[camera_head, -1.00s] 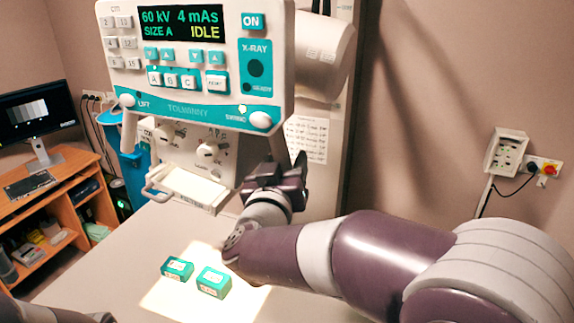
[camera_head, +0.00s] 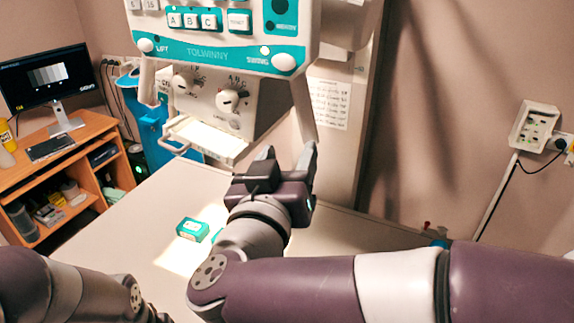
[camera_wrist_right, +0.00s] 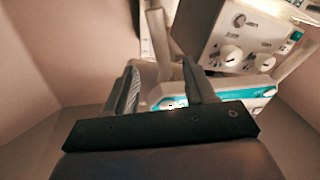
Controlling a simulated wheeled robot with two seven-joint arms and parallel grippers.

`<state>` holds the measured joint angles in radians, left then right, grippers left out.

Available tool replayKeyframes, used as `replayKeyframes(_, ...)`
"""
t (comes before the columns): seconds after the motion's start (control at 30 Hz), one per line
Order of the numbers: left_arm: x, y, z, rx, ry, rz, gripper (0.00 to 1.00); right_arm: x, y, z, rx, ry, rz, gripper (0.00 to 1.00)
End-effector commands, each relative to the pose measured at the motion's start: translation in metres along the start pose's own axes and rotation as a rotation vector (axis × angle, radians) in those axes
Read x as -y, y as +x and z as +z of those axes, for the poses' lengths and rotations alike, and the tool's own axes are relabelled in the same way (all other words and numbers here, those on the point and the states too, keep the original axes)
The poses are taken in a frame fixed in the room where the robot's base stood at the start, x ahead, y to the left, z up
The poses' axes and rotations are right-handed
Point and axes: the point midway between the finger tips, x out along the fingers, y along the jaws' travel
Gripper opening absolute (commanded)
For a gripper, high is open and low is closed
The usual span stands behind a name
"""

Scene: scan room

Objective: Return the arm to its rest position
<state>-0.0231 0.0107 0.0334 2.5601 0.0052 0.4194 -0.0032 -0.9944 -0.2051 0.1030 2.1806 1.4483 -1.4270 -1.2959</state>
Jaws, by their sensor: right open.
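My right arm reaches in from the right over the pale table (camera_head: 130,218), and its dark gripper (camera_head: 286,160) points away from me. Its two fingers are apart with nothing between them, as the right wrist view (camera_wrist_right: 162,80) also shows. The gripper is in front of and below the white and teal X-ray unit (camera_head: 215,55), and no contact shows. My left arm (camera_head: 60,285) enters at the lower left; its gripper is out of the picture.
A teal box (camera_head: 192,230) lies on the lit table patch; a second is mostly hidden behind my right arm. The unit's white tray (camera_head: 205,138) juts out left of the gripper. A wooden desk (camera_head: 95,150) with a monitor (camera_head: 48,75) stands at left. A wall socket panel (camera_head: 535,127) is at right.

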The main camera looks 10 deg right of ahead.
Motion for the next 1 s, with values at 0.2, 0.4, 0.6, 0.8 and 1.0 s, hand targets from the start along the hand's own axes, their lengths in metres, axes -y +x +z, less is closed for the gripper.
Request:
replayKeyframes(0.2,0.0,0.0,0.0,0.0,0.0,0.0,0.43,0.0,-0.001,0.0,0.001,0.0,0.001,0.55)
replayKeyframes(0.4,0.0,0.0,0.0,0.0,0.0,0.0,0.43,0.04,-0.005,-0.001,0.005,0.184,-0.199,0.55)
replayKeyframes(0.6,0.0,0.008,0.001,0.0,0.0,0.0,0.43,0.162,-0.062,0.095,0.336,0.201,-0.939,0.55)
replayKeyframes(0.8,0.0,0.019,0.002,0.0,0.0,0.0,0.43,0.083,-0.069,0.28,1.029,-0.094,-0.878,0.55)
replayKeyframes(1.0,0.0,0.03,0.004,0.0,0.0,0.0,0.43,-0.026,-0.059,0.368,1.369,-0.186,-0.617,0.55)
